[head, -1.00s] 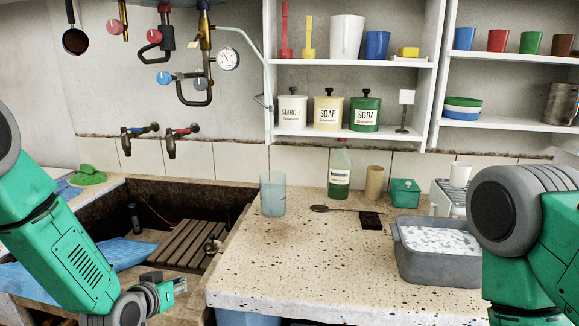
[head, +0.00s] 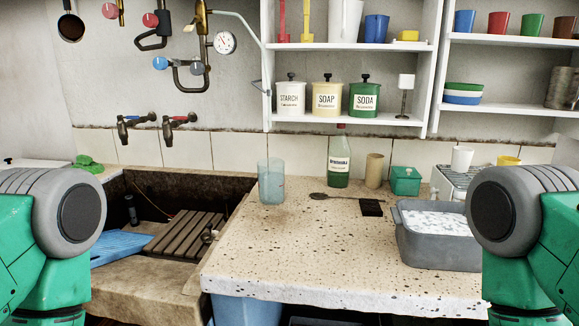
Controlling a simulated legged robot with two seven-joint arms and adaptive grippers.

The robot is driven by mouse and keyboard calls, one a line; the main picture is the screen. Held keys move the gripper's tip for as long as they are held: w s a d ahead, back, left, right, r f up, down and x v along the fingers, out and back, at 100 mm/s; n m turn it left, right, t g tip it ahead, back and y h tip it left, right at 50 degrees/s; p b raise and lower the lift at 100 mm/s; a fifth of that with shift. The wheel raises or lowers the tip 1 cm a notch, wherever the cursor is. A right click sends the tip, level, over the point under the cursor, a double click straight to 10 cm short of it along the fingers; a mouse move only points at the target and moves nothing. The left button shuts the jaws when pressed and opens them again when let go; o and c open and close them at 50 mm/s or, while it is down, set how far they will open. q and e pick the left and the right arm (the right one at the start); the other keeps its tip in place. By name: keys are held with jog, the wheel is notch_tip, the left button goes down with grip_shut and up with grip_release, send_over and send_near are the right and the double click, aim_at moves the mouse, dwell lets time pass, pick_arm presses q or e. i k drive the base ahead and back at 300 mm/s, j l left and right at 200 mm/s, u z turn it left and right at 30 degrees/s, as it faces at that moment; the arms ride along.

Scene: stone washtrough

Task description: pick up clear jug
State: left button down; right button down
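The clear jug (head: 271,183) is a pale bluish, see-through vessel. It stands upright on the speckled stone counter (head: 300,250), near its left edge beside the trough. Neither gripper touches it. Only the upper joints of my two arms show, at the left and right edges of the head view. Both of my grippers are out of the picture.
The stone trough (head: 140,268) with a wooden slatted rack (head: 187,235) lies left of the jug. A green bottle (head: 339,163), a spoon (head: 320,196), a beige cup (head: 374,171) and a grey tub (head: 412,246) stand or lie to its right. The counter's front is clear.

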aim_at(270, 172)
jog(key=z, duration=1)
jog(key=u, duration=1.15)
jog(key=i+u, duration=0.2)
jog(key=u, duration=0.2)
jog(key=i+l+u, duration=0.15)
jog(key=u, duration=0.25)
jog(key=i+l+u, duration=0.15)
jog(key=u, duration=0.25)
